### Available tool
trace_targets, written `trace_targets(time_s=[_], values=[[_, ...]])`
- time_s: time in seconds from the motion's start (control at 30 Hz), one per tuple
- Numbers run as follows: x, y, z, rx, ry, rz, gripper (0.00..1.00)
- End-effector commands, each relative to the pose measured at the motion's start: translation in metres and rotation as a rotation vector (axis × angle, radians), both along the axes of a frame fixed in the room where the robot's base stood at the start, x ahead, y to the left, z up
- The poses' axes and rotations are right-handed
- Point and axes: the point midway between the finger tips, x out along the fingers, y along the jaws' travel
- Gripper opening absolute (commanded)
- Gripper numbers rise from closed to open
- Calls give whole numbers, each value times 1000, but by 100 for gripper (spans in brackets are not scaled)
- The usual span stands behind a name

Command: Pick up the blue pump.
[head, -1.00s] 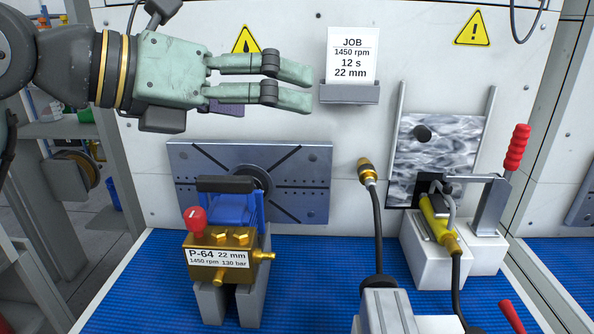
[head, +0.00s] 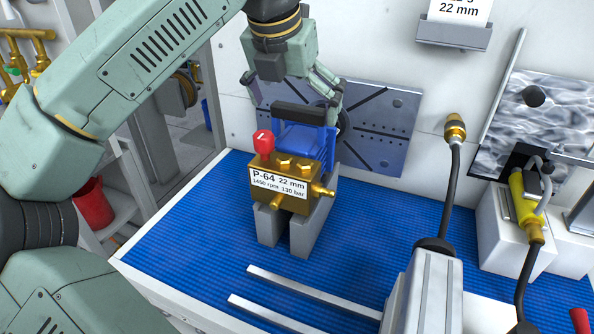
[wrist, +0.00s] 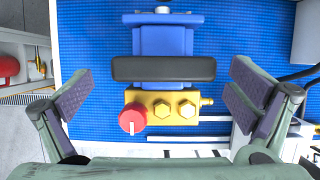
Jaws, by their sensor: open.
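The blue pump (head: 303,138) sits on a grey cradle (head: 305,235) on the blue mat. The wrist view looks down on the pump's blue body (wrist: 163,42), with the black handle (wrist: 164,69) crosswise between my fingers. My gripper (head: 295,95) is open above and just behind the handle in the head view. In the wrist view the fingers of my gripper (wrist: 163,95) stand apart on both sides, clear of the handle.
A slotted metal plate (head: 385,130) is on the wall behind the pump. Right of it stand a cable with a brass tip (head: 455,130) and a yellow tool (head: 525,205) in a white block. Two metal rails (head: 310,290) lie on the mat in front.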

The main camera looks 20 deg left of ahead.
Motion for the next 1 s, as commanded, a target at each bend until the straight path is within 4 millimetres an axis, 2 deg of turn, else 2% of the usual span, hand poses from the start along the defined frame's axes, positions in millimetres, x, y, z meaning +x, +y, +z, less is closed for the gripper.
trace_targets(time_s=[0.2, 0.3, 0.57, 1.0], values=[[7, -4, -35, -2, 1, -2, 100], [12, -3, -44, -1, 0, -2, 100], [13, -3, -44, -1, -1, -1, 99], [13, -3, -44, -1, -1, -1, 70]])
